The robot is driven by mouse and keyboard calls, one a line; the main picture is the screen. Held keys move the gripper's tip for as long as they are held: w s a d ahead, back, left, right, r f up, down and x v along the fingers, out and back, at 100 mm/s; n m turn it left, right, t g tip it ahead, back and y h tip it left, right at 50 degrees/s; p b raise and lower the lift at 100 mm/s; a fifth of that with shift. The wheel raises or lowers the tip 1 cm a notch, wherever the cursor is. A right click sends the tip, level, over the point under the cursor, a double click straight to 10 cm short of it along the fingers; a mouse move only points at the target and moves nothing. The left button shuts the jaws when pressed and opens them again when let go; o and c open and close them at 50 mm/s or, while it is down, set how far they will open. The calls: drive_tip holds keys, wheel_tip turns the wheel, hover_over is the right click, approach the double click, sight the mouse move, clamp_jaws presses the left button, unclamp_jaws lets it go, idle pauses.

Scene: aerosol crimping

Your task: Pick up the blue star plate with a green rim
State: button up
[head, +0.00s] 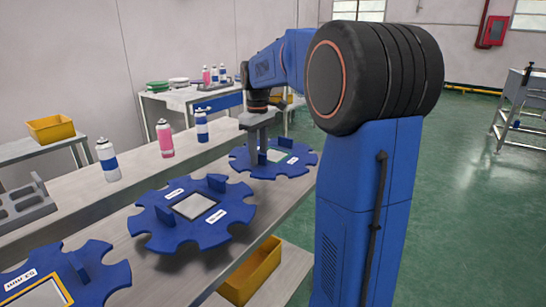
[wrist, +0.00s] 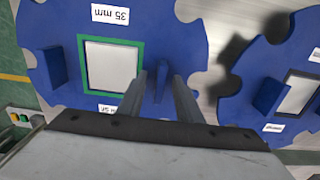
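The blue star plate with a green rim (head: 298,168) lies flat on the bench, the farthest of the plates in the head view. In the wrist view the plate (wrist: 185,35) fills the upper left, with a green frame around a white square and a "35 mm" label. It has two upright blue tabs. My gripper (head: 258,158) is over this plate, pointing down. In the wrist view its two fingers (wrist: 160,85) stand apart, one on each side of a blue tab, with gaps visible. The gripper looks open.
A second blue star plate (head: 225,215) with a dark-framed square lies nearer, and a yellow-framed one (head: 95,270) is at lower left. Spray cans (head: 165,138) stand along the bench's back. A yellow bin (head: 250,270) sits below the front edge.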

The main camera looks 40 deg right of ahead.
drive_tip(key=shift+c, duration=0.6)
clamp_jaws()
drive_tip(key=shift+r, duration=0.1)
wheel_tip(320, 180, up, 9)
drive_tip(key=shift+r, duration=0.45)
